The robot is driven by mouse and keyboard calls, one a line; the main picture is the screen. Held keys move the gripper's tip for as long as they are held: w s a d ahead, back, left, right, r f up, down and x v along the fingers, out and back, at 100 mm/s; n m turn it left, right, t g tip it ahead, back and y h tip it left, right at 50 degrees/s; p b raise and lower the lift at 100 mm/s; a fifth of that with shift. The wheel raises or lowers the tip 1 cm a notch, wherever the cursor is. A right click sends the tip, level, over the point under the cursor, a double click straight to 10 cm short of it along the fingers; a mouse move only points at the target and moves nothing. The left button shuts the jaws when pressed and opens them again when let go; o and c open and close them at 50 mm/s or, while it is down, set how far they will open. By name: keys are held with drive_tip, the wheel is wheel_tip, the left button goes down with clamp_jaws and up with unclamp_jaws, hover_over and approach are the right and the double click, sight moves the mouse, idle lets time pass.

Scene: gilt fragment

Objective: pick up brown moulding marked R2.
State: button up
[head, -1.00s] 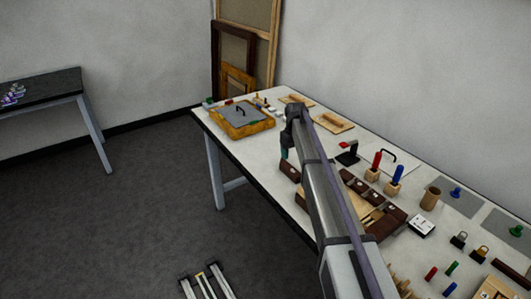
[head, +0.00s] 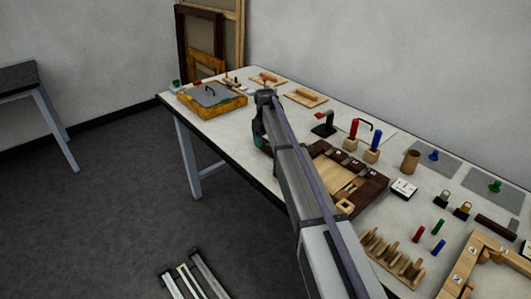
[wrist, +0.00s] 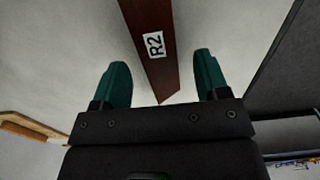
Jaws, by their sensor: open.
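The brown moulding marked R2 (wrist: 155,45) is a dark strip with a white label, seen in the wrist view. Its near end, cut at a slant, lies between the two teal fingers of my gripper (wrist: 160,70). The fingers are apart, with a gap on each side of the strip, and hold nothing. In the head view, a teal part of my gripper (head: 262,143) shows at the table's front edge, partly hidden by my arm. I cannot make out the R2 piece there; my arm may cover it.
A brown frame assembly (head: 372,190) with labelled pieces lies right of my arm. Red and blue handled tools (head: 374,146) stand behind it on the table. A wooden rack (head: 392,262) and a pale frame (head: 447,287) are nearer. A gilt frame (head: 185,103) lies at the far left.

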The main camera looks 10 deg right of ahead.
sight(265, 142)
wheel_tip(265, 142, down, 3)
drive_tip(key=shift+f+b, duration=0.1)
drive_tip(key=shift+b, duration=0.65)
drive_tip(key=shift+r, duration=0.25)
drive_tip(key=c, duration=1)
